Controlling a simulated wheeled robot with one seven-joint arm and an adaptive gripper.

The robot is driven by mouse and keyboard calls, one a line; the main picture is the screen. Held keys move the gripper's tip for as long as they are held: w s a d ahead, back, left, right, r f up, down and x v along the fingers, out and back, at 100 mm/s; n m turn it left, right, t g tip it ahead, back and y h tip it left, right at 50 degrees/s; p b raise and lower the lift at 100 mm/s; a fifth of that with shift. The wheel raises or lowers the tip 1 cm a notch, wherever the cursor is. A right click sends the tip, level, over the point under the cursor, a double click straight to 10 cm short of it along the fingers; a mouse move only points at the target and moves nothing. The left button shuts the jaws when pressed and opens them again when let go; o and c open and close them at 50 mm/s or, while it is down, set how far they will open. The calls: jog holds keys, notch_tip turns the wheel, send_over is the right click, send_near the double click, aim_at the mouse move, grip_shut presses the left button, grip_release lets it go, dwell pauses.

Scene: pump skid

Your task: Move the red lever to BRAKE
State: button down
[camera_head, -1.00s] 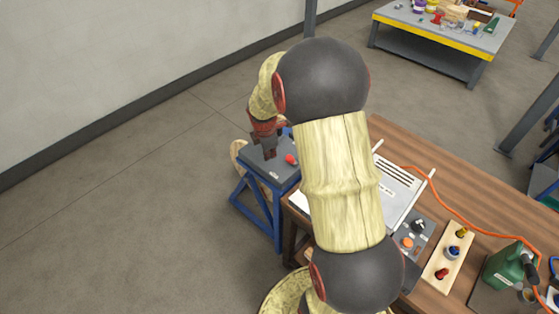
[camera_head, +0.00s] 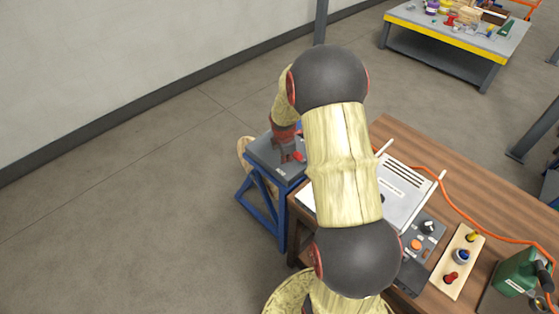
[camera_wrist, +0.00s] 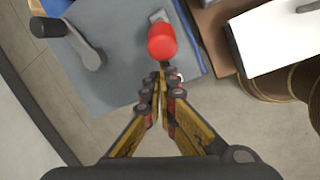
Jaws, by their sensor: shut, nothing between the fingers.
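The red lever (camera_wrist: 162,40) has a red cylindrical knob on a short metallic arm, mounted on a grey-topped blue stand (camera_head: 262,150). Its knob also shows in the head view (camera_head: 299,156), just right of my gripper (camera_head: 287,157). In the wrist view my gripper (camera_wrist: 161,78) is shut and empty, its fingertips just below the knob. I cannot tell whether they touch it. A small white label lies on the plate by the fingertips, partly hidden and unreadable; I cannot read a BRAKE mark.
A grey crank with a dark knob (camera_wrist: 48,27) sits on the same plate. A wooden table (camera_head: 393,140) stands right of the stand, with a white panel (camera_head: 402,190), a control box and an orange hose. A workbench (camera_head: 455,42) is farther back. The floor to the left is clear.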

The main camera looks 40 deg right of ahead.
jog(key=shift+s+d+r, duration=0.1)
jog(key=shift+d+r, duration=0.05)
jog(key=shift+d, duration=0.1)
jog(key=shift+d+r+p, duration=0.1)
jog(key=shift+p, duration=0.25)
jog(key=r+y+p, duration=0.1)
jog(key=p, duration=0.1)
jog(key=shift+d+p, duration=0.4)
jog(key=d+y, duration=0.2)
jog(key=d+r+y, duration=0.1)
jog(key=d+y, duration=0.1)
jog(key=y, duration=0.1)
jog(key=d+y, duration=0.2)
jog(key=y, duration=0.1)
jog(key=shift+w+d+r+m+g, duration=0.3)
jog(key=shift+d+m+g, duration=0.1)
jog(key=shift+a+r, duration=0.15)
jog(key=shift+r, duration=0.8)
